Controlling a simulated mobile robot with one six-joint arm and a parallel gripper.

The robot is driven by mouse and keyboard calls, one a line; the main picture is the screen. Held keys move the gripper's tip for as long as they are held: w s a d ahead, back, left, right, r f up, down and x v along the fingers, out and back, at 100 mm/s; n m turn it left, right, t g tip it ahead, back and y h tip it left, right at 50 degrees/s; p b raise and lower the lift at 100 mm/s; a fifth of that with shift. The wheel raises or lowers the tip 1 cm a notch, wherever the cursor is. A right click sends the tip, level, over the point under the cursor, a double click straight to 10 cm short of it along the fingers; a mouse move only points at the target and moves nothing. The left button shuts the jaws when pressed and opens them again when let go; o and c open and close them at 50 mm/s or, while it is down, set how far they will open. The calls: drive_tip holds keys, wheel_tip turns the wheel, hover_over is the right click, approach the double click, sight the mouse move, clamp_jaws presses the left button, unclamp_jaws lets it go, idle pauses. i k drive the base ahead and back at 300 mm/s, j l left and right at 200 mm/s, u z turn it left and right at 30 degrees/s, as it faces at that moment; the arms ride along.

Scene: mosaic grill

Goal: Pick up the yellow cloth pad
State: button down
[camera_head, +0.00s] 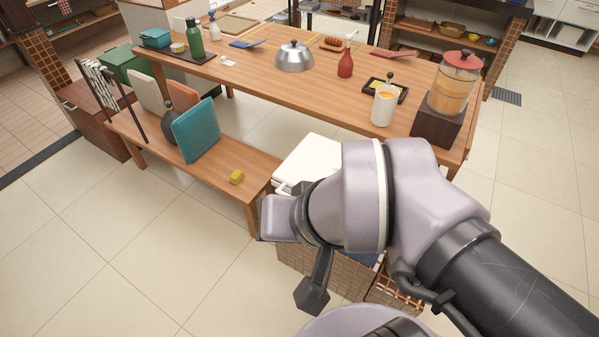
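A small yellow pad (237,177) lies on the low wooden bench, close to its right front end. It looks like a folded or blocky piece, with bare wood around it. My arm comes in from the lower right, and its wrist is to the right of the pad and nearer to me. A dark part, seemingly of my gripper (314,285), hangs below the wrist, apart from the pad. The fingertips cannot be made out, and the wrist hides part of the area behind it.
A teal board (196,130) and a dark bottle (168,123) stand on the low bench (215,182), left of the pad. A white cooler-like box (308,158) and a wicker basket (330,275) are beside its right end. The table (270,88) rises behind. Floor at lower left is clear.

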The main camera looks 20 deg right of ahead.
sight(237, 176)
drive_tip(key=i+j, duration=0.2)
drive_tip(key=i, duration=0.3)
drive_tip(key=i+j, duration=0.2)
drive_tip(key=i, duration=0.25)
drive_tip(key=i+j+z, duration=0.1)
drive_tip(key=i, duration=0.4)
drive_tip(key=i+j, duration=0.35)
drive_tip(key=i, duration=0.15)
